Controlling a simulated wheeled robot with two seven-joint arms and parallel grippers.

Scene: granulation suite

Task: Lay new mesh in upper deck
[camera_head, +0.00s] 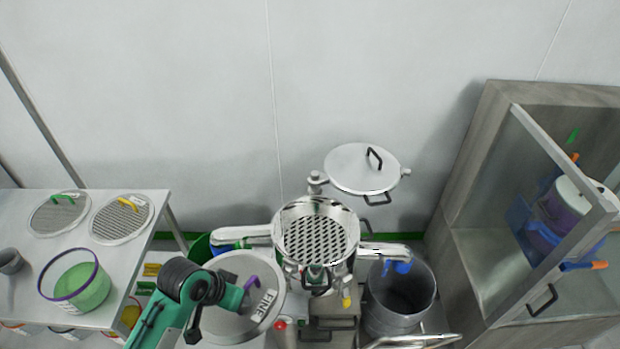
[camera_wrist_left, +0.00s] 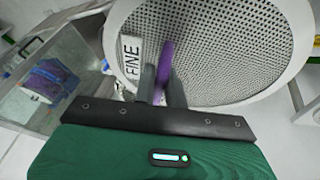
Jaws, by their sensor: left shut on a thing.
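My left gripper (camera_head: 244,290) is shut on the purple handle (camera_wrist_left: 165,62) of a round mesh screen (camera_head: 226,322) labelled FINE. The wrist view shows its perforated face and pale rim (camera_wrist_left: 298,45) close ahead of the fingers. The screen is held in front and to the left of the sifter's open round deck (camera_head: 316,236), apart from it in the picture. A perforated plate shows inside the deck. The round lid (camera_head: 350,170) stands off behind and to the right of the deck, clear of its opening. My right gripper is not in view.
A grey bin (camera_head: 427,290) stands right of the sifter. A cabinet (camera_head: 466,190) with an open glass door fills the right.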

